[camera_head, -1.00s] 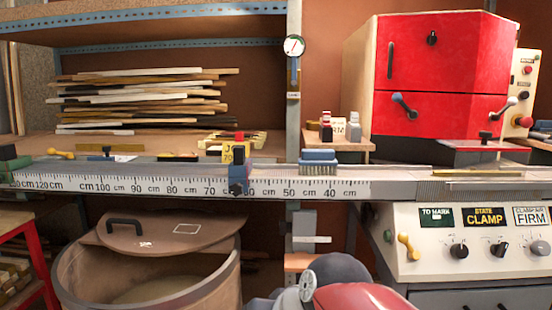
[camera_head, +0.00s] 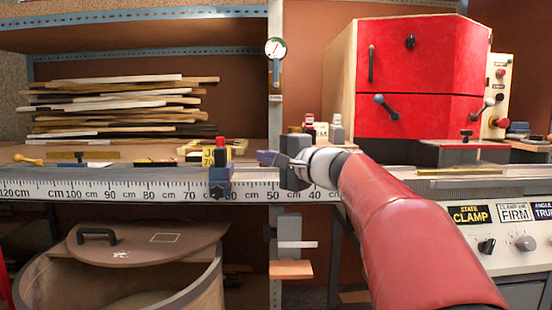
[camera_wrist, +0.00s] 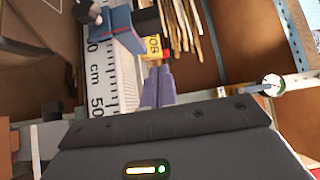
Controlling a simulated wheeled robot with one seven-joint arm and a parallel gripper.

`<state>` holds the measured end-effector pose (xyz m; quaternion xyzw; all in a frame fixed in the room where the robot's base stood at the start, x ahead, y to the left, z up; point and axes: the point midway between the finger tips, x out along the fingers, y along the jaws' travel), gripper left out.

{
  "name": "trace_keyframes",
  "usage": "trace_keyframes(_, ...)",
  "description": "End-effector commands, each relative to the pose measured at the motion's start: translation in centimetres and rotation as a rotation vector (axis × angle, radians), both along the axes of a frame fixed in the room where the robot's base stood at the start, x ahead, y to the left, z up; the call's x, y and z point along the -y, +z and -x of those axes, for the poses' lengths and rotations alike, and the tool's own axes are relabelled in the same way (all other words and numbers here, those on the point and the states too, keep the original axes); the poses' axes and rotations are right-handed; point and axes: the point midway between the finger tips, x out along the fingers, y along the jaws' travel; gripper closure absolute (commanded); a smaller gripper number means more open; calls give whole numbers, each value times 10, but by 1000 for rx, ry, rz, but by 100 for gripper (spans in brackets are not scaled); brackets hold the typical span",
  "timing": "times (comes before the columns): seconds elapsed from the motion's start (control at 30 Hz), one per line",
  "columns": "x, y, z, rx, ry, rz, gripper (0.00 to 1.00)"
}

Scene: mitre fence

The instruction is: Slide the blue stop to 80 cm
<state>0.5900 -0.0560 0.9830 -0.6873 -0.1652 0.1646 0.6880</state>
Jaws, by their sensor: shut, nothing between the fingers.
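The blue stop (camera_head: 219,181), with a red knob on top and a dark knob in front, sits on the scaled fence (camera_head: 110,190). It stands between the 70 and 50 marks, a little right of 70; the 80 mark lies further left. The stop also shows at the top of the wrist view (camera_wrist: 124,28). My gripper (camera_head: 266,157) is right of the stop, near the 50 mark, with its bluish fingers pointing left. The fingers (camera_wrist: 158,85) are together and empty, with a visible gap to the stop.
A yellow card (camera_head: 209,157) stands behind the stop, partly hidden by it. A post with a gauge (camera_head: 275,48) rises behind the fence near my gripper. Stacked wood strips (camera_head: 120,108) lie at the back left. A lidded bin (camera_head: 120,270) stands below.

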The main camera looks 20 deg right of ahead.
Motion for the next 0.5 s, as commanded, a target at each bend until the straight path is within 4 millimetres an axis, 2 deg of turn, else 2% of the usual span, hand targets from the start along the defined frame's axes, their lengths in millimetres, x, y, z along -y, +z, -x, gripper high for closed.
trace_keyframes(0.03,-6,1,-11,-3,3,0,100)
trace_keyframes(0.2,-22,1,-42,-2,2,0,100)
trace_keyframes(0.33,-43,1,-45,0,4,1,100)
trace_keyframes(0.5,-55,0,-49,-2,1,1,100)
